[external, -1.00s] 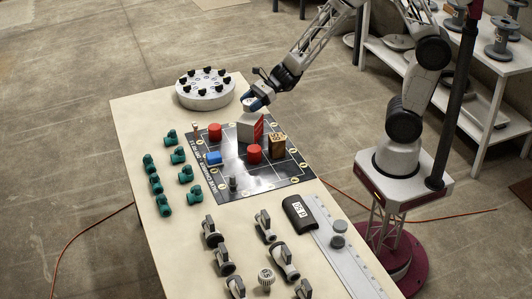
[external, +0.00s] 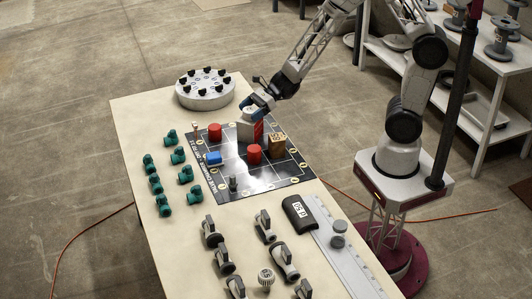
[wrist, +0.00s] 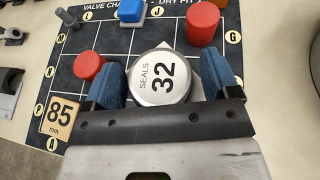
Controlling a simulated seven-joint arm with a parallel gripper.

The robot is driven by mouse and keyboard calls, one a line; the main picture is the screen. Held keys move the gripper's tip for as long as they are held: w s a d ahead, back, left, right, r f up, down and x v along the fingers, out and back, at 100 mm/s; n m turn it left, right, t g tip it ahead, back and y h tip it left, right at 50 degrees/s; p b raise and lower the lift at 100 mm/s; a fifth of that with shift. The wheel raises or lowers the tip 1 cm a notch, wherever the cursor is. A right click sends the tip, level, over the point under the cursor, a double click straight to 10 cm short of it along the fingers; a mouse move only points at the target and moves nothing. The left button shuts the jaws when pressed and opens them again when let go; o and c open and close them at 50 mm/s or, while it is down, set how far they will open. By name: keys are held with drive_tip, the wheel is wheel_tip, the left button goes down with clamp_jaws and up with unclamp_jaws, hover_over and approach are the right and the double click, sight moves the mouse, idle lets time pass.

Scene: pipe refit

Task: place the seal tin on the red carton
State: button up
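The seal tin (wrist: 152,92) is round and silver, with a white lid reading "SEALS 32". In the wrist view it lies between my blue fingers, with a clear gap at the right finger and a very small one, if any, at the left. My gripper (wrist: 162,80) is open around it; it also shows in the external view (external: 260,101). The red carton (external: 259,129) stands upright on the dark board, with a red side and a pale side. The tin appears to sit on the carton's top; the contact is hidden.
The dark board (external: 265,181) also holds red cylinders (external: 215,131) (external: 254,154), a blue block (external: 214,158) and a tan block marked 85 (external: 277,143) close to the carton. A round rack (external: 205,96) stands behind. Green fittings (external: 155,183) lie left of the board.

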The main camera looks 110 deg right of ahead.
drive_tip(key=shift+r, duration=0.15)
drive_tip(key=v, duration=0.7)
drive_tip(key=shift+s, duration=0.2)
idle(0.4)
drive_tip(key=shift+r, duration=0.1)
idle(0.7)
drive_tip(key=s+a+r+n+g+y, duration=0.2)
drive_tip(key=a+r+n+g, duration=0.2)
drive_tip(key=a+n, duration=0.5)
drive_tip(key=s+a+r+n+g+y, duration=0.1)
drive_tip(key=a+r+n+g+y, duration=0.2)
drive_tip(key=a+r+n, duration=0.55)
drive_tip(key=s+a+r+n+g+h, duration=0.2)
drive_tip(key=s+a+n+h, duration=0.2)
drive_tip(key=s+n, duration=0.4)
drive_tip(key=s+a+r+n+g+h, duration=0.1)
drive_tip(key=s+a+r+n+h, duration=0.2)
drive_tip(key=s+a+n, duration=0.3)
drive_tip(key=shift+s+r+n+g+h, duration=0.2)
drive_tip(key=shift+s+n+g+h, duration=0.2)
drive_tip(key=shift+s+n, duration=0.6)
